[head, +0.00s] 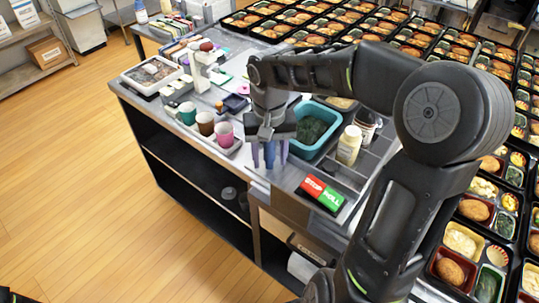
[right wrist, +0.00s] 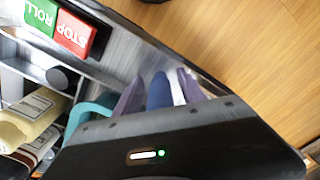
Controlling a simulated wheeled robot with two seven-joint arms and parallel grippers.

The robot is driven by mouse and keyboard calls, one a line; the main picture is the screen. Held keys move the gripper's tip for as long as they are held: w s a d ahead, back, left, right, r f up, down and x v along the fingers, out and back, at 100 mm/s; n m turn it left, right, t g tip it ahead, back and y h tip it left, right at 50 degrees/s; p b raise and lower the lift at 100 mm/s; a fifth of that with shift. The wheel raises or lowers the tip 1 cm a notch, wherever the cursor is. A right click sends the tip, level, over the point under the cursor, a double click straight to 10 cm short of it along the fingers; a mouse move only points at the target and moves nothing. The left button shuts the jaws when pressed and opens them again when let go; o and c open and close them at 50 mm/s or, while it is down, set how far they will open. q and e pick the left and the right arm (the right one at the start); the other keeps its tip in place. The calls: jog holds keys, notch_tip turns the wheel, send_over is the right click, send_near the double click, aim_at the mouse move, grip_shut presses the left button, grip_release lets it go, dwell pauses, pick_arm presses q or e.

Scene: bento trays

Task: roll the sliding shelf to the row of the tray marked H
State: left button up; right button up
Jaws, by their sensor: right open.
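My right gripper (head: 270,160) points down over the metal counter, left of the switch, with its purple fingers apart. It also shows in the right wrist view (right wrist: 160,92). A blue piece and a white piece appear between the fingers; I cannot tell what they are or whether they are touched. The switch has a red STOP side (head: 313,186) and a green ROLL side (head: 331,200); both also show upper left in the right wrist view, STOP (right wrist: 74,34) and ROLL (right wrist: 40,14). No H mark is readable on any tray. I cannot identify the sliding shelf for certain. My left gripper is out of view.
Teal, brown and pink cups (head: 225,134) stand left of my right gripper. A teal bin (head: 328,143) with dark green food and a cream bottle (head: 349,146) stand to its right. Rows of filled bento trays (head: 471,212) cover the back and right. Open wooden floor lies left.

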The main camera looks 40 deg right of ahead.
jog(key=shift+c, duration=0.6)
grip_shut()
dwell(0.8)
